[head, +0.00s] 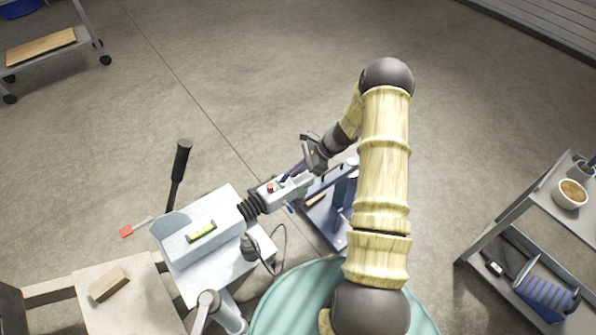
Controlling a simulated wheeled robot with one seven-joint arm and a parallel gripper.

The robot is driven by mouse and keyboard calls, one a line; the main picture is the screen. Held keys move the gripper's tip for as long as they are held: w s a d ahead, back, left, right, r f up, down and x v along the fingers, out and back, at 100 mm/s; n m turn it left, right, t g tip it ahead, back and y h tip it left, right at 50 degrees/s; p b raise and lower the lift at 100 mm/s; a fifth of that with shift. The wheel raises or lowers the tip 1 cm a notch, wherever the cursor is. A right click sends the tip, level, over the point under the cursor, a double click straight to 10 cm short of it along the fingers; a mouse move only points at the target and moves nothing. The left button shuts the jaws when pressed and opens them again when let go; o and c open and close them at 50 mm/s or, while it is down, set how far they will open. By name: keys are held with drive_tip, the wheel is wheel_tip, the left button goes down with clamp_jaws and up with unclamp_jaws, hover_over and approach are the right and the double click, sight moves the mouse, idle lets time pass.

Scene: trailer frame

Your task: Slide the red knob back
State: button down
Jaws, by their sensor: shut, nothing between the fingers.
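The red knob (270,187) is a small red spot on top of the grey coupling head (290,188), just ahead of the black bellows (254,206). My gripper (291,176) is at the coupling head, a little to the right of the knob, with its fingers shut and nothing visible between them. The fingertips are small and dark here, and I cannot tell whether they touch the coupling. My wrist hides part of the coupling's far end.
A grey housing (208,251) with a yellow-green level and an upright black lever (180,165) stands left of the bellows. A shelf (512,218) with a bowl (570,194) stands right. Open floor lies behind.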

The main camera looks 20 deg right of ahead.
sight(274, 188)
drive_tip(key=x, duration=0.7)
drive_tip(key=shift+w+f, duration=0.2)
drive_tip(key=shift+f, duration=0.3)
